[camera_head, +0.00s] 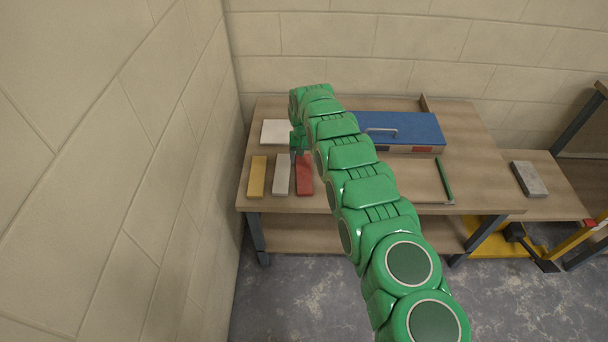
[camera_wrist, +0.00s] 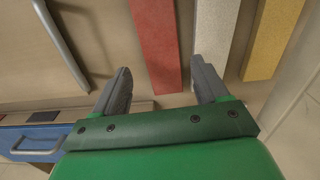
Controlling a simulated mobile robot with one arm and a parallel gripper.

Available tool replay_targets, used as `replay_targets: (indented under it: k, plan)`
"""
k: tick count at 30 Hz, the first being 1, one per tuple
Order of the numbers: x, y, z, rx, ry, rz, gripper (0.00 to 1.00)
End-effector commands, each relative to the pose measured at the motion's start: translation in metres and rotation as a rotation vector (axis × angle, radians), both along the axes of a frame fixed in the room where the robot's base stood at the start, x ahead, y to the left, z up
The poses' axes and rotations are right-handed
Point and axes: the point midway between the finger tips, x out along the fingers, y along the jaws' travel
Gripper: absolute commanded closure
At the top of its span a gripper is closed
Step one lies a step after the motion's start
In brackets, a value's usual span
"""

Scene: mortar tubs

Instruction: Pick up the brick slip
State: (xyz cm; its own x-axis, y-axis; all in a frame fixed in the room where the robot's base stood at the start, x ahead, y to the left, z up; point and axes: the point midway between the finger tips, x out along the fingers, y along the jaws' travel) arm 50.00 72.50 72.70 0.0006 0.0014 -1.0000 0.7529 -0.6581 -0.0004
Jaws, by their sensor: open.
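The brick slip appears to be the red bar (camera_head: 304,178), which lies flat on the wooden table as the rightmost of three bars. In the wrist view the red bar (camera_wrist: 158,45) shows between my two fingers, with its near end reaching down between them. My gripper (camera_head: 294,156) is over the far end of the bars, its lower part partly hidden by my arm. In the wrist view my gripper (camera_wrist: 161,66) is open and empty. I cannot tell how high the fingertips are above the bar.
A pale grey bar (camera_head: 281,175) and a yellow bar (camera_head: 257,177) lie left of the red one. A white square (camera_head: 276,132) lies behind them. A blue case (camera_head: 405,126), a green rod (camera_head: 444,180) and a grey block (camera_head: 528,179) are to the right. A wall borders the left.

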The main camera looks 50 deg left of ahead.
Motion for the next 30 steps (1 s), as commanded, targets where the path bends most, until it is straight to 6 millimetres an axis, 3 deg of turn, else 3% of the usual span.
replay_targets:
  k: [13,24,30]
  plan:
    - [-0.001,-0.001,-0.032,-0.002,0.002,0.000,0.27]
    - [-0.001,-0.002,-0.070,-0.004,0.002,-0.001,0.27]
    - [-0.001,-0.001,-0.074,-0.003,0.001,0.000,0.27]
